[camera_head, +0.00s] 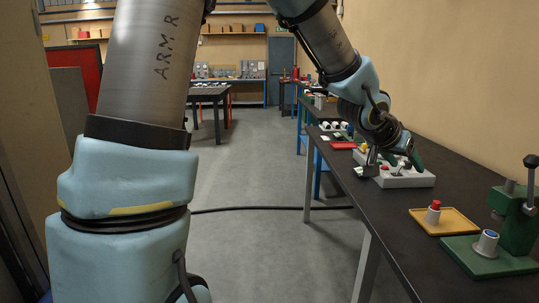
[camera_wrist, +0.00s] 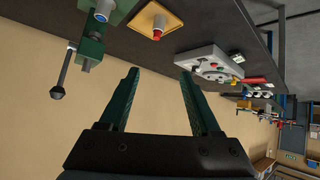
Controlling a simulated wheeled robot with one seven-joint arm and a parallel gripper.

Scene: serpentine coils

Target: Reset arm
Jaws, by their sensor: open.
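My gripper (camera_head: 405,160) is at the end of my arm, over the dark workbench on the right in the head view. In the wrist view my gripper (camera_wrist: 157,82) shows two green fingers spread apart with nothing between them. A light grey control box (camera_head: 405,178) with a small lever and coloured buttons lies on the bench just below the gripper. The box also shows in the wrist view (camera_wrist: 205,62), beyond the right finger. I cannot tell from the head view how far the fingers are above the box.
A yellow tray (camera_head: 445,227) holds a red-topped piece. Beside it stands a green press (camera_head: 515,220) with a blue-topped piece on its base. More bench items lie farther back. A black cable (camera_head: 270,209) crosses the grey floor (camera_head: 250,165), which is otherwise open.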

